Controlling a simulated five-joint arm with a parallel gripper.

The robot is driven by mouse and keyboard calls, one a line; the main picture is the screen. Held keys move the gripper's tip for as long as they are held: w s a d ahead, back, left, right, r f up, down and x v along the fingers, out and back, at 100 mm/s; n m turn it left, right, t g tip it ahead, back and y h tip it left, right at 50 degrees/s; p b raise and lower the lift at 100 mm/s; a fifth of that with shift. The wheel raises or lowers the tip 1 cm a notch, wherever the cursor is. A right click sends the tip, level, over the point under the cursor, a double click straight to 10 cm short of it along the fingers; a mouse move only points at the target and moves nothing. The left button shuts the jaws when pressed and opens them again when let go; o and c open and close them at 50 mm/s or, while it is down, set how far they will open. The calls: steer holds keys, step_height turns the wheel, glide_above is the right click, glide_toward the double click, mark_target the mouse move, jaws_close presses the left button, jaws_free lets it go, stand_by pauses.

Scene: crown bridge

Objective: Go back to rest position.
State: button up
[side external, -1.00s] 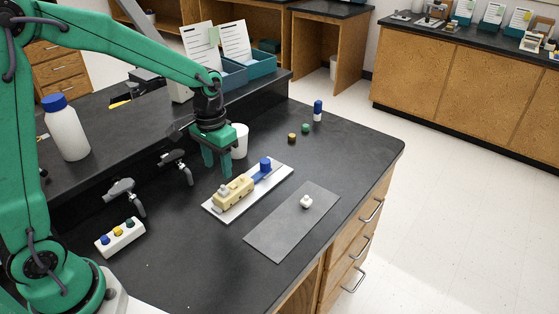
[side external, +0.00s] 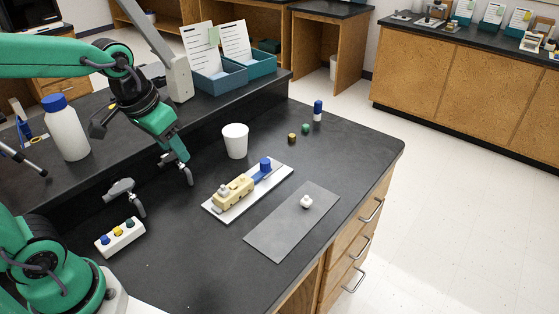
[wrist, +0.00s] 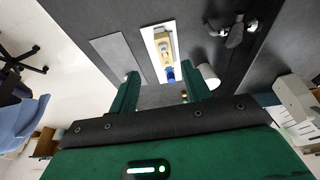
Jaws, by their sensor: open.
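My green gripper (side external: 178,158) is open and empty, raised near the back ledge and left of the white cup in the side view. The model (wrist: 164,46) also shows in the wrist view beyond the fingers. A small white crown (side external: 306,202) stands upright on a grey mat (side external: 272,239).
A white cup (side external: 235,141) stands behind the plate. Gas taps (side external: 124,190) stand along the ledge, near a white block with coloured buttons (side external: 119,237). A blue-capped bottle (side external: 66,131) is at left. Small vials (side external: 318,110) stand at the bench's far end. Bench around the mat is clear.

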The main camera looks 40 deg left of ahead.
steer(key=s+r+t, duration=0.1)
steer(key=s+t, duration=0.1)
steer(key=s, duration=0.4)
steer(key=shift+r, duration=0.35)
steer(key=shift+s, duration=0.1)
stand_by(0.7)
